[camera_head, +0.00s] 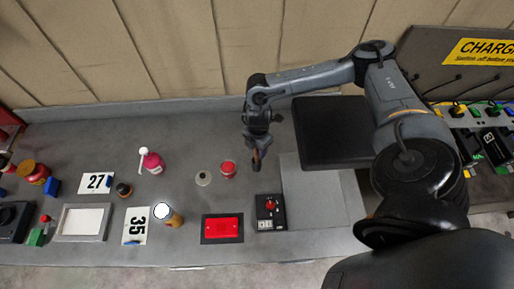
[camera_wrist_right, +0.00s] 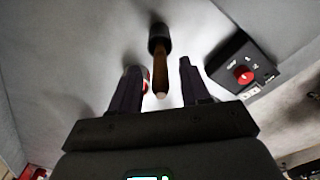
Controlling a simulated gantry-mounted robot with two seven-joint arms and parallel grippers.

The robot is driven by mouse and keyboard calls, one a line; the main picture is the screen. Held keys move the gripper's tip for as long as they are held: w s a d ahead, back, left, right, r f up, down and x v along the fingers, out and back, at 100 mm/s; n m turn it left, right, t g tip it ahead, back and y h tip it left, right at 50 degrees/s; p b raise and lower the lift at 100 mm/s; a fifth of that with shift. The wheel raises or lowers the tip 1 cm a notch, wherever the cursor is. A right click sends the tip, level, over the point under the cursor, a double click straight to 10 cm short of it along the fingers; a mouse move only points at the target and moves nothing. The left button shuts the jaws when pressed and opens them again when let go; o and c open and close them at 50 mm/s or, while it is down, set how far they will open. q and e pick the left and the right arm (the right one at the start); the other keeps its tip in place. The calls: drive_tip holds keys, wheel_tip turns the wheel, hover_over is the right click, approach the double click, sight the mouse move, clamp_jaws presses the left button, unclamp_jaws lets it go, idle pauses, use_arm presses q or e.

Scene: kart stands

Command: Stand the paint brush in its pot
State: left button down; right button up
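The paint brush (camera_wrist_right: 160,75) shows in the right wrist view as a brown wooden handle with its pale end toward me. Its far end meets a dark, wider cylinder (camera_wrist_right: 158,38); I cannot tell whether this is the pot or the brush head. My right gripper (camera_wrist_right: 159,66) is open, with its fingers on either side of the handle and a visible gap at each. In the head view my right gripper (camera_head: 257,150) points down over the bench, with the brown handle (camera_head: 256,160) at its fingertips. My left gripper is not in view.

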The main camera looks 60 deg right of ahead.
drive_tip(key=shift+r, duration=0.1)
drive_tip(key=shift+r, duration=0.25)
drive_tip(key=r, duration=0.9)
drive_tip(key=shift+d+p, duration=0.2)
drive_tip(key=shift+p, duration=0.1)
drive_tip(key=shift+r, duration=0.5)
drive_tip(key=shift+r, duration=0.1)
